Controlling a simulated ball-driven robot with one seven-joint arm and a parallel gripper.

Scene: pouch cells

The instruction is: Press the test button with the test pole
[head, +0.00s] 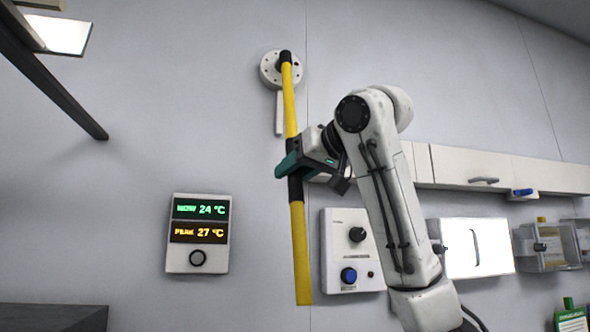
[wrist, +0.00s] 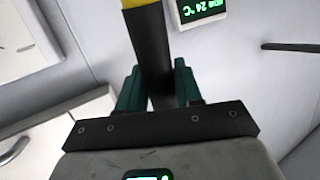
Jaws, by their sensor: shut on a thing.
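The test pole (head: 300,245) is yellow with a black middle band and a black tip. It stands nearly upright, leaning slightly, in the head view. My gripper (head: 287,168) has its green jaws shut on the black band. In the wrist view the black band (wrist: 153,50) stands between my green fingers (wrist: 158,88). The pole's top tip overlaps a round white wall unit (head: 269,72) high on the wall. I cannot tell whether the tip touches it. Any test button at its middle is hidden behind the tip.
A display panel (head: 198,260) reading 24 and 27 °C hangs left of the pole. A white control box (head: 338,225) with a knob and a blue button is right of its lower end. White cabinets (head: 465,165) line the right wall. A dark bar (head: 60,80) juts in at upper left.

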